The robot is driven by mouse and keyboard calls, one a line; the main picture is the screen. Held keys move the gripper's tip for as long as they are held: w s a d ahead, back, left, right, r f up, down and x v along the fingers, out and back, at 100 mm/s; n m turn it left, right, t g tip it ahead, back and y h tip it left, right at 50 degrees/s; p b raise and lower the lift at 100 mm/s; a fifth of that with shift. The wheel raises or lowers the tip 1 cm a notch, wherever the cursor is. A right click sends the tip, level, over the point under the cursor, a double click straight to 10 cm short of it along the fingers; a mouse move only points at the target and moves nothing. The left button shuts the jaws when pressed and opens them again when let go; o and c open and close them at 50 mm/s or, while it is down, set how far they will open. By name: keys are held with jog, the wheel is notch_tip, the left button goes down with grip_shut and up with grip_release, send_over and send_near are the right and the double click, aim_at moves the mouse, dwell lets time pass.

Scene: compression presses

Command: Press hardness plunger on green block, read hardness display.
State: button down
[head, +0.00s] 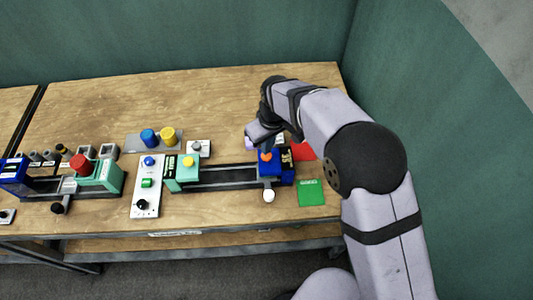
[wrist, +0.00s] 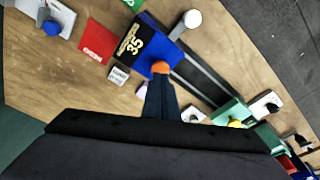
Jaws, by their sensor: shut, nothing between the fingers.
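The blue hardness press (head: 270,168) stands at the right end of a dark rail. Its orange plunger (head: 265,156) is on top and also shows in the wrist view (wrist: 161,67). My gripper (head: 264,146) is shut and empty, pointing down, with its fingertips at the plunger in the wrist view (wrist: 160,80); I cannot tell if they touch. The black display (wrist: 132,41) on the press reads 35 in yellow. I cannot make out a green block in the press; the press and my gripper hide what is under the plunger.
A red pad (head: 303,151) and a green pad (head: 311,192) lie right of the press. A white-knobbed lever (head: 268,195) sticks out in front. A teal press (head: 183,171) with a yellow knob stands at the rail's left end, beside a white control panel (head: 147,190).

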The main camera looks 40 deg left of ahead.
jog(key=shift+r+p, duration=1.45)
jog(key=shift+r, duration=0.85)
jog(key=shift+w+f+m, duration=0.1)
jog(key=shift+f+m, duration=0.15)
jog(key=shift+m, duration=0.35)
jog(key=s+d+f+m+g+h, duration=0.1)
jog(key=s+d+f+h, duration=0.2)
jog(key=d, duration=0.6)
jog(key=s+d+f+m+g, duration=0.1)
jog(key=s+d+f, duration=0.2)
jog(key=s+d, duration=0.35)
jog(key=d+r+m, duration=0.3)
jog(key=d, duration=0.8)
jog(key=d+r+m, duration=0.3)
jog(key=d, duration=0.9)
jog(key=w+d+r+m, duration=0.2)
jog(key=d+m, duration=0.1)
jog(key=d, duration=0.1)
jog(key=w+d+r+m+t+y, duration=0.1)
jog(key=w+d+r+m, duration=0.1)
jog(key=d, duration=0.3)
jog(key=shift+w+r+m+t, duration=0.3)
jog(key=shift+r+m, duration=0.1)
jog(key=shift+r, duration=0.1)
